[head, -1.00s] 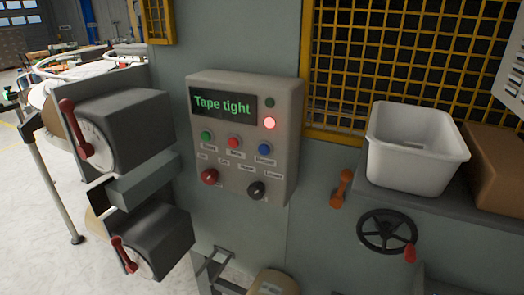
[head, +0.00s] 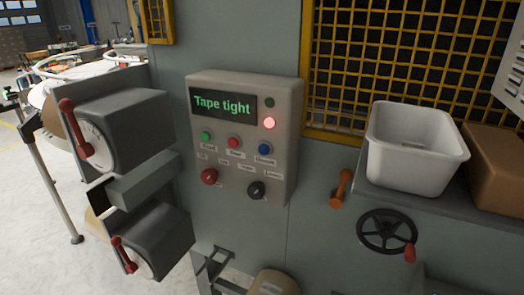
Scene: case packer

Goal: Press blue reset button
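The blue button (head: 264,149) is the rightmost in a row of three on the grey control panel (head: 230,181). A red button (head: 233,142) and a green button (head: 206,136) are to its left. The panel's display (head: 223,104) reads "Tape tight" in green letters. A red lamp (head: 270,123) is lit above the blue button, and a dark green lamp (head: 270,102) above that looks unlit. Below the buttons are a red knob (head: 209,177) and a black knob (head: 256,190). Neither of my grippers is in view.
Two dark boxes with red levers (head: 72,125) jut out left of the panel. To the right are an orange handle (head: 341,188), a black handwheel (head: 386,232), a white bin (head: 414,155) on a shelf, and a yellow mesh guard (head: 400,60). Space before the panel looks clear.

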